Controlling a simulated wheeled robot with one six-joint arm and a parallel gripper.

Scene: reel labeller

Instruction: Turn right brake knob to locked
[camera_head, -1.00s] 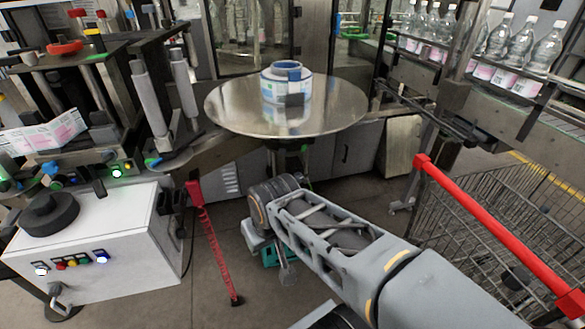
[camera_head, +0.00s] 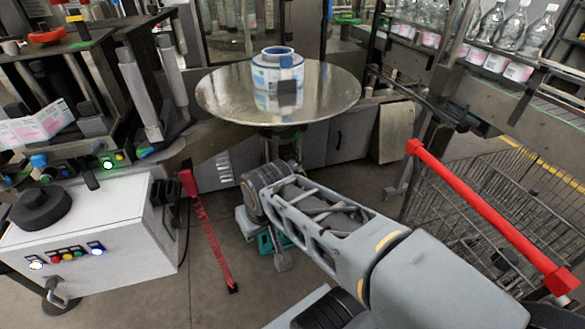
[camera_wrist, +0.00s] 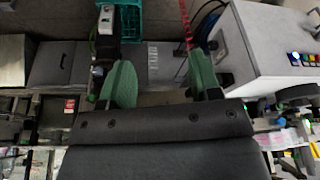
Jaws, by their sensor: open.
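No part is clearly marked as the right brake knob, and I cannot tell which one it is. The labeller at the left in the head view carries a red knob (camera_head: 46,36) on its top and a blue knob (camera_head: 38,160) on its lower side. My gripper (camera_wrist: 160,78) shows in the wrist view with two green fingers spread apart and nothing between them. In the head view my arm reaches toward the floor in front of the turntable, well right of the labeller, and its fingers are not clearly visible.
A round metal turntable (camera_head: 220,98) bears a white and blue label reel (camera_head: 266,76). A white control box (camera_head: 110,265) with lit buttons stands lower left. A red post (camera_head: 208,230) stands beside it. A wire cart with a red handle (camera_head: 480,210) is at the right.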

